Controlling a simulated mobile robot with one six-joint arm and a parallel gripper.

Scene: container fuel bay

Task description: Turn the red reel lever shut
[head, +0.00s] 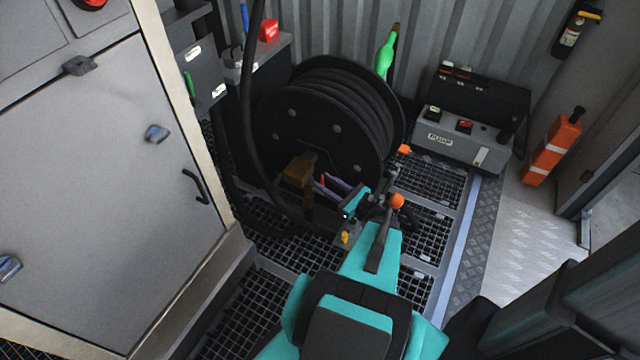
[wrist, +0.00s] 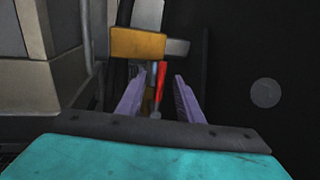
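The red reel lever (wrist: 161,76) is a thin red bar below a yellow-brown block (wrist: 138,43) in the wrist view. A small part of the lever (head: 323,180) shows in the head view, low at the front of the black hose reel (head: 310,130). My gripper (wrist: 158,80) has two purple fingers, standing apart on either side of the lever. I see a gap between the lever and the right finger; contact on the left is unclear. In the head view my gripper (head: 328,186) reaches toward the reel's base, partly hidden by my arm.
A grey pump box (head: 448,142) stands right of the reel. A grey cabinet (head: 100,180) fills the left side. A black hose (head: 247,110) hangs in front of the reel's left side. The floor is metal grating (head: 300,250), with a clear plate (head: 515,240) at right.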

